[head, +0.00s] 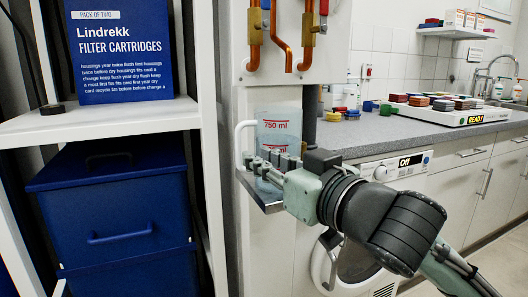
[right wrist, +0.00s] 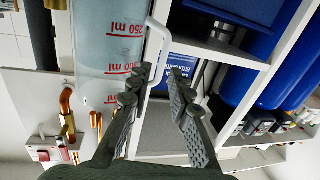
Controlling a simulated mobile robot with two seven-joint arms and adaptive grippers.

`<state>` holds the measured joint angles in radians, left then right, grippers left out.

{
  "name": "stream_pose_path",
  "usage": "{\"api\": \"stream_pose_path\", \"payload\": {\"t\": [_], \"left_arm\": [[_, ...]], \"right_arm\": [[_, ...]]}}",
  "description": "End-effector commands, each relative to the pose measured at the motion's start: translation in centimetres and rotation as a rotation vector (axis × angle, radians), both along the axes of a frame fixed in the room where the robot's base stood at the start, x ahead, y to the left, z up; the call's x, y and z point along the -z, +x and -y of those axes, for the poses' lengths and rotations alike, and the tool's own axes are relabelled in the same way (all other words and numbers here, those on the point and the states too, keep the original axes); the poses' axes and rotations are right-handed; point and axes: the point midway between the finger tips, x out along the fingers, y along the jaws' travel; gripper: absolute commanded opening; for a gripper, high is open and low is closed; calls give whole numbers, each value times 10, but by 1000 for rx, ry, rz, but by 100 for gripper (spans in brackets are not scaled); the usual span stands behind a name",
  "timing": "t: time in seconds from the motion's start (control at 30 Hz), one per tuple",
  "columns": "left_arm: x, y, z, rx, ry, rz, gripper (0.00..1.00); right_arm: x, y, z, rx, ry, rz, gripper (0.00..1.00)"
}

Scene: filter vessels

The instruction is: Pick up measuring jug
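The measuring jug (head: 279,127) is clear with red marks, 750 ml readable, and a white handle (head: 241,140) on its left. It stands upright over a small metal ledge (head: 262,197) against the white panel. My right gripper (head: 268,167) is in front of the jug and hides its lower part. In the right wrist view the jug (right wrist: 106,45) fills the upper left, with its handle (right wrist: 158,42) beside it. My right gripper (right wrist: 158,85) is open there, its fingers spread near the handle's end; contact cannot be told. My left gripper is not in view.
A shelf rack (head: 105,118) with a blue cartridge box (head: 122,50) and a blue lidded bin (head: 115,205) stands close on the left. Copper pipes (head: 281,40) hang above the jug. A grey counter (head: 400,133) with coloured pieces and a tray (head: 450,115) runs right.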

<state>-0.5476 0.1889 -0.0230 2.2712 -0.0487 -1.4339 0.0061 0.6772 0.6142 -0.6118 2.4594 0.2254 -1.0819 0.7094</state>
Motion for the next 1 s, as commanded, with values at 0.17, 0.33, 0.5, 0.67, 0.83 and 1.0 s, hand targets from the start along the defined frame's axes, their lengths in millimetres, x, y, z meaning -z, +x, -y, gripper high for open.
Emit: {"api": "stream_pose_path", "payload": {"t": [0.17, 0.33, 0.5, 0.67, 0.83, 1.0], "left_arm": [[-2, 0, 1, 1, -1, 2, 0], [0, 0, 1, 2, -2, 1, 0], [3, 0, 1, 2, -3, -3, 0], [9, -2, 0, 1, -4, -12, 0], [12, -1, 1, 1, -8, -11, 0], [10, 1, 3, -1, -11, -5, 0]], "right_arm": [[-7, 5, -8, -12, 5, 12, 20], [-7, 22, -18, -12, 4, 11, 20], [-6, 44, -30, -11, 1, 13, 20], [-5, 61, -40, -11, 2, 11, 20], [-5, 65, -42, -11, 3, 12, 20], [-4, 64, -42, -11, 2, 11, 14]]}}
